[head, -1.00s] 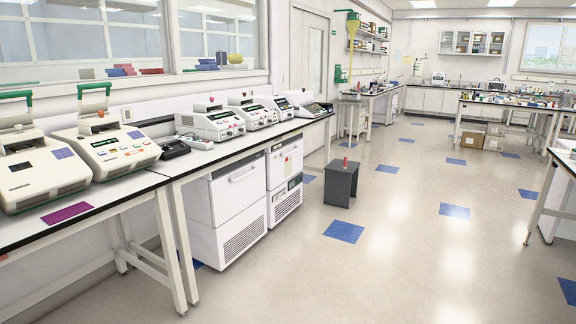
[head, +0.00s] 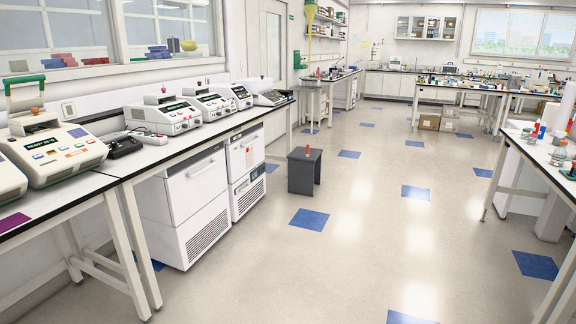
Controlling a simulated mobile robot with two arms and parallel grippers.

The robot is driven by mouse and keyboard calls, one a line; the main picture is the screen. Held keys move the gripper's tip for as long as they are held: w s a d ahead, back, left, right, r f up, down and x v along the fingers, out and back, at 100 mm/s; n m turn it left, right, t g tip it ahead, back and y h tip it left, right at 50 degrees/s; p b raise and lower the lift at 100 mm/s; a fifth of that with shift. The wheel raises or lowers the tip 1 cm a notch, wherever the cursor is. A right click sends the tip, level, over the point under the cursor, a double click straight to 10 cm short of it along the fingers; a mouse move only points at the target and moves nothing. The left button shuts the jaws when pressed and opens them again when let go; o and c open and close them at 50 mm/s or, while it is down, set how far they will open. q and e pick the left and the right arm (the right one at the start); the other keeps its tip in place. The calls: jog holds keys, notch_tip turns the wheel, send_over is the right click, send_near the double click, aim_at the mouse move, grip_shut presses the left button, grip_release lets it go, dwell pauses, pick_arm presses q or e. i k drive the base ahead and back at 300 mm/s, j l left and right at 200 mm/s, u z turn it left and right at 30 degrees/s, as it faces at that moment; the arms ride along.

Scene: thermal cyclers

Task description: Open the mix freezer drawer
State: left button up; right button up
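Two white under-bench units stand below the left bench in the head view. The nearer one (head: 186,208) has a wide front with a handle near its top and a vent grille low down. The farther one (head: 246,168) has small red marks on its upper front and a grille below. Both look closed. I cannot read a label that tells which one is the mix freezer. Neither of my grippers is in view.
The left bench (head: 88,188) carries several thermal cyclers (head: 166,114). A dark grey stool (head: 304,171) with a small red item on top stands right of the units. Another bench (head: 540,152) is at the right edge. The floor between is clear.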

aim_at(243, 155)
jog(key=i, duration=2.5)
